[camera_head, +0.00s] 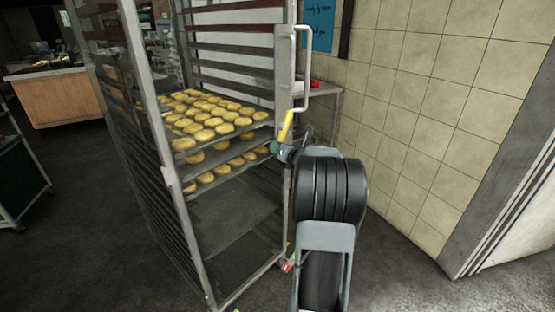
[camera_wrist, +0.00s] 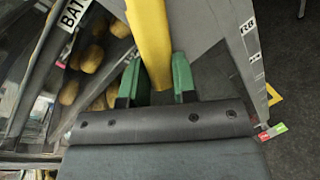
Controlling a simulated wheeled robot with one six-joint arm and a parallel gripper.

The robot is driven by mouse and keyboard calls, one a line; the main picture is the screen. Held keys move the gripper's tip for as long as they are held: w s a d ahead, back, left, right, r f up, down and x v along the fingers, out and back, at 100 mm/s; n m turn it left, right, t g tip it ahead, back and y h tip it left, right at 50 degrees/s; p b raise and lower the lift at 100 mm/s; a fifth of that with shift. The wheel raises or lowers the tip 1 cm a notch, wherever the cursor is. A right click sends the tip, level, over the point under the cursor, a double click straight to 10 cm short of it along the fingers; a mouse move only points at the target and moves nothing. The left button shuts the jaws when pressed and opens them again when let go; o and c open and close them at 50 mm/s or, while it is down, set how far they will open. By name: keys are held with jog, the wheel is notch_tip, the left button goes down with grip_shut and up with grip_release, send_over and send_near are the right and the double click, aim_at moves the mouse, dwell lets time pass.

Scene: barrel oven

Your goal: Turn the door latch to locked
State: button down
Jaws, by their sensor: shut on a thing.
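The door latch is a yellow lever (camera_head: 286,124) on the metal upright at the right front of the rack. It points up and leans slightly right in the head view. My gripper (camera_head: 277,149) is at the lever's lower end, partly hidden by my own arm. In the wrist view, the green fingers of my gripper (camera_wrist: 158,80) are on both sides of the yellow lever (camera_wrist: 149,25) and shut on it. The latch's pivot is not clearly visible, and I cannot tell whether it is locked.
A tall metal rack (camera_head: 165,150) holds trays of round bread rolls (camera_head: 205,117). A white vertical handle (camera_head: 307,70) stands above the latch. A small table (camera_head: 328,93) is behind it. A tiled wall (camera_head: 420,100) bounds the right.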

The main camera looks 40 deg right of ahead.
jog(key=shift+d, duration=0.1)
dwell(0.5)
jog(key=c, duration=0.9)
grip_release()
jog(key=shift+w, duration=0.1)
jog(key=s+a+r, duration=0.1)
jog(key=s, duration=1.2)
jog(key=shift+s+a+r+p, duration=0.15)
jog(key=shift+s+r+p, duration=0.15)
jog(key=shift+s+p, duration=0.1)
